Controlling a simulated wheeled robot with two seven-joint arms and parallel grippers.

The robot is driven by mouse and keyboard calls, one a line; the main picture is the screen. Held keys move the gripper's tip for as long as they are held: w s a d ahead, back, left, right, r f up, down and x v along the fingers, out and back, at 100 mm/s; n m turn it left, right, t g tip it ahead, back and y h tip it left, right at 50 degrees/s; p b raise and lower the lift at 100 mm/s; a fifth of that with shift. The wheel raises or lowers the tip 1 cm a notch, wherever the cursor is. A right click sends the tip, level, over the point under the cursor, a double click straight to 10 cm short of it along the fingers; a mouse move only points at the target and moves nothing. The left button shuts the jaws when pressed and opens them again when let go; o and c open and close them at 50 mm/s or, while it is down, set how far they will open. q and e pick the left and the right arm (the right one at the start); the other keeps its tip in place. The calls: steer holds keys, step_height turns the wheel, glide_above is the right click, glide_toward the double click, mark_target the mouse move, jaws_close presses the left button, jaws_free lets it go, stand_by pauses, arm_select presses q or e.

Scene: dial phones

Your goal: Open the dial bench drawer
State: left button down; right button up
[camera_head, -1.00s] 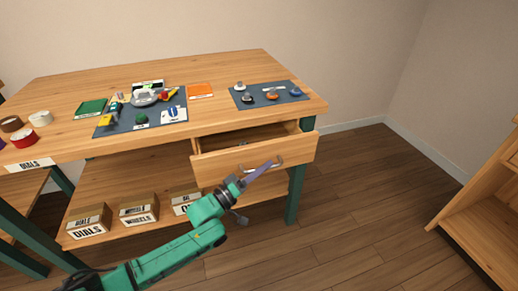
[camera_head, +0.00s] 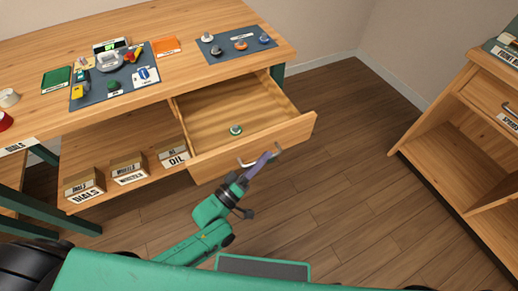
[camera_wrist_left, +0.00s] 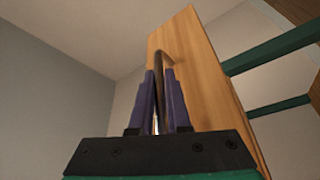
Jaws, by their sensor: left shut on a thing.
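The dial bench drawer (camera_head: 290,130) is pulled well out from under the right part of the bench top (camera_head: 170,88). A small green and white round item (camera_head: 236,130) lies inside near its front. My left gripper (camera_head: 266,158) is at the metal drawer handle (camera_head: 247,163), with its purple fingers shut on it. In the left wrist view the two fingers (camera_wrist_left: 160,95) close around the dark handle bar (camera_wrist_left: 157,65), in front of the wooden drawer front (camera_wrist_left: 195,70). My right gripper is not in view.
Mats (camera_head: 75,100) with tools and small parts lie on the bench top. Labelled boxes, including an OIL box (camera_head: 174,156), stand on the lower shelf. A wooden cabinet (camera_head: 450,140) stands at the right. The floor (camera_head: 350,140) between is clear.

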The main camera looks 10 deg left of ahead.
arm_select(q)
steer(key=shift+s+f, duration=0.1)
steer(key=c, duration=0.9)
jaws_free()
steer(key=v, duration=1.4)
steer(key=shift+s+a+b, duration=0.15)
steer(key=shift+s+b, duration=0.05)
steer(key=shift+b, duration=0.1)
steer(key=shift+w+f, duration=0.1)
